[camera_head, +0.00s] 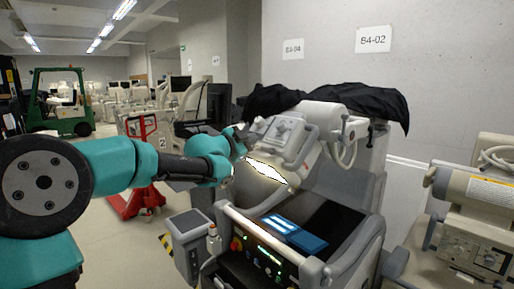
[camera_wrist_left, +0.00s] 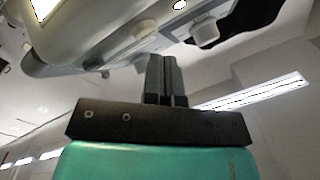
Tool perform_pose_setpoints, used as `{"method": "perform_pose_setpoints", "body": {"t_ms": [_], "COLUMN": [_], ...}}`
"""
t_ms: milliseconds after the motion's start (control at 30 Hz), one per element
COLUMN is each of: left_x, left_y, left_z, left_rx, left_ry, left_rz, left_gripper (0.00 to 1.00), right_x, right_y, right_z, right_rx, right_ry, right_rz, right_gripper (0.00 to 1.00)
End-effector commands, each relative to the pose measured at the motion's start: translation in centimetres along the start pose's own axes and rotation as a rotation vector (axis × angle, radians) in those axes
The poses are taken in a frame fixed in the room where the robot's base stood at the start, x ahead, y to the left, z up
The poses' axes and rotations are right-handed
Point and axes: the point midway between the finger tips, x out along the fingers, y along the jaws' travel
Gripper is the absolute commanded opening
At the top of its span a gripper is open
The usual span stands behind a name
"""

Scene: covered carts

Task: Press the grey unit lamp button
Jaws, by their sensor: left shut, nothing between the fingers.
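The grey unit (camera_head: 330,190) is a wheeled cart with a tilted head (camera_head: 290,135) on its arm. A bright, lit lamp face (camera_head: 268,171) glows on the underside of the head. My left gripper (camera_head: 243,136) is at the left side of this head, very close to it; contact cannot be told. In the left wrist view its fingers (camera_wrist_left: 163,72) are shut and empty, pointing up at the head's underside. A pale knob (camera_wrist_left: 205,33) sticks out just right of the fingertips. I cannot make out which part is the lamp button. My right gripper is not in view.
A black cover (camera_head: 370,102) drapes over the unit's top. The unit's lit control panel (camera_head: 260,255) and dark screen are below the head. Another beige cart (camera_head: 480,225) stands at right. A red pallet jack (camera_head: 135,200) and green forklift (camera_head: 62,105) are behind at left.

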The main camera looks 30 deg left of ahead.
Motion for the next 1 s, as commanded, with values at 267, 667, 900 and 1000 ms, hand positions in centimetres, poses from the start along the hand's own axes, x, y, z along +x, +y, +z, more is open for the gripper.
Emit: {"method": "perform_pose_setpoints", "body": {"t_ms": [267,667,900,1000], "left_x": [-0.1,-2.0,-3.3,-3.5], "left_y": [-0.1,-1.5,-2.4,-2.5], "left_z": [-0.1,-1.5,-2.3,-2.5], "left_rx": [0.0,0.0,0.0,0.001], "left_ry": [0.0,0.0,-0.001,-0.001], "left_rz": [0.0,-0.001,-0.001,0.0], "left_gripper": [0.0,0.0,0.0,0.0], "right_x": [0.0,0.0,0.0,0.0], "right_y": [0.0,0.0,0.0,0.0], "right_z": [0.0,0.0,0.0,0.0], "right_rx": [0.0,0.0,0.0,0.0], "right_ry": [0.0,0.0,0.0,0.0], "right_rz": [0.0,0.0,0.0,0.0], "right_gripper": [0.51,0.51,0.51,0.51]}}
